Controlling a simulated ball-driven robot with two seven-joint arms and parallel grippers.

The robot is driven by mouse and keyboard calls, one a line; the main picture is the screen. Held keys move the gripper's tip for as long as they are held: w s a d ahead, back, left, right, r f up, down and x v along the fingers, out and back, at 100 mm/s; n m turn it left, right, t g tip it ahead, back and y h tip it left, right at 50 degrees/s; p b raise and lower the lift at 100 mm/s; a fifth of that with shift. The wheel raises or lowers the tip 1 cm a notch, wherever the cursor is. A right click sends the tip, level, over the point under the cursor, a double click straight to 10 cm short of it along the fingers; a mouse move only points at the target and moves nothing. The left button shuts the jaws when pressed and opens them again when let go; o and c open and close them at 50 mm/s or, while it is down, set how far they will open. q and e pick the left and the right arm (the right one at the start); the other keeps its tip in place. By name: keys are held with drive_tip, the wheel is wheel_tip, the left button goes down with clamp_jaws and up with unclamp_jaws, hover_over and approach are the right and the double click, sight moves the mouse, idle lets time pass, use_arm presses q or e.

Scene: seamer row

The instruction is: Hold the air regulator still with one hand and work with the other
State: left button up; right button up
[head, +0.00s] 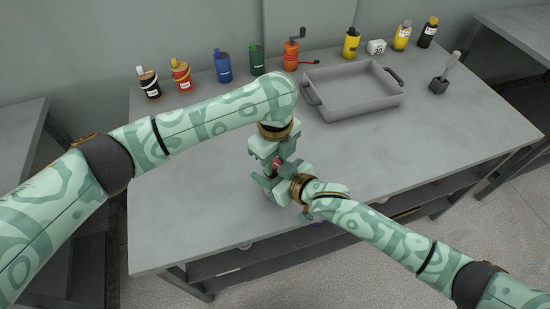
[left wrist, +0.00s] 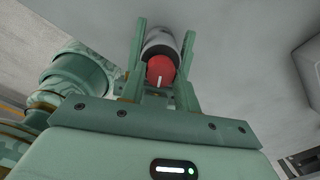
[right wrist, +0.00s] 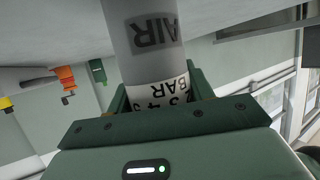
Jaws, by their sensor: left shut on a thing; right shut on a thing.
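The air regulator is a grey upright cylinder with a red knob on top. In the left wrist view its grey body (left wrist: 160,41) and the red knob (left wrist: 161,69) with a white pointer line show between my left fingers. My left gripper (head: 272,165) comes from above and is shut on the red knob (head: 277,162). My right gripper (head: 268,183) is shut on the body from the side. In the right wrist view the body (right wrist: 138,40) reads AIR, upside down, and a white BAR scale band (right wrist: 160,93) lies by the fingers. Both grippers mostly hide the regulator in the head view.
The regulator stands near the grey table's (head: 200,220) front edge. A grey tray (head: 355,107) lies behind it to the right. Several bottles and an orange grinder (head: 291,55) line the back. A brush in a dark holder (head: 439,85) stands at right. The table's left part is clear.

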sight(275, 163)
use_arm(q)
drive_tip(key=o, duration=1)
wheel_tip(275, 163, up, 12)
use_arm(e)
drive_tip(key=o, duration=1.1)
drive_tip(key=shift+s+d, duration=0.1)
